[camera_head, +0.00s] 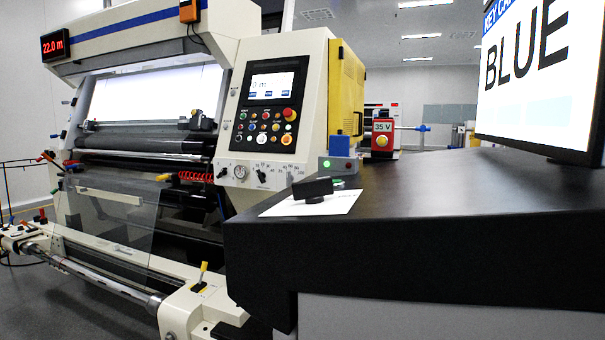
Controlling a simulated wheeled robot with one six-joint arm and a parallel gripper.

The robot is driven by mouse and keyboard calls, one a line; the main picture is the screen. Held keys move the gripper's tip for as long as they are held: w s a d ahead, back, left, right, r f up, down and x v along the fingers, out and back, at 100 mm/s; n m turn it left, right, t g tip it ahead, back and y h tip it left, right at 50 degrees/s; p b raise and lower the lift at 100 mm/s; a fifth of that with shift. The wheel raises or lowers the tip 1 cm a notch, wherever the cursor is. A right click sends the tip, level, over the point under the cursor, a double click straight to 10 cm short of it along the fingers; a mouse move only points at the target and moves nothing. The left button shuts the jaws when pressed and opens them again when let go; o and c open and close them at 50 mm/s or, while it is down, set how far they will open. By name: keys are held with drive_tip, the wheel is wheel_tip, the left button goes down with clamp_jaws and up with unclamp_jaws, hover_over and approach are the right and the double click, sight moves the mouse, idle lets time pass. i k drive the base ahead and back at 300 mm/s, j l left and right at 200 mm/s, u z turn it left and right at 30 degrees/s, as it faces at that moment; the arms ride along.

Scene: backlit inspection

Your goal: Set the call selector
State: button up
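I cannot tell for certain which part is the call selector. The machine's cream control panel (266,122) carries several coloured push buttons and, on its lower ledge, a round gauge (240,172) and a black rotary knob (262,176) with printed marks around it. On the black desk, a black block-like handle (312,187) stands over a white sheet (340,203). Next to it is a grey box with a lit green button (338,166), with a blue block above it. My gripper does not show in this view.
A monitor (540,75) at right reads "BLUE" under a cut-off "KEY CA..." heading. The black desk (450,200) fills the lower right, its top mostly clear. A red unit (382,132) reads "35 V". A roller machine with a "22.0 m" display (55,43) stands left.

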sight(313, 191)
drive_tip(key=i+l+u, duration=0.25)
drive_tip(key=l, duration=0.2)
drive_tip(key=l+u, duration=0.25)
drive_tip(key=l, duration=0.2)
drive_tip(key=i+l+u, duration=0.1)
drive_tip(key=l+u, duration=0.15)
drive_tip(key=l, duration=0.25)
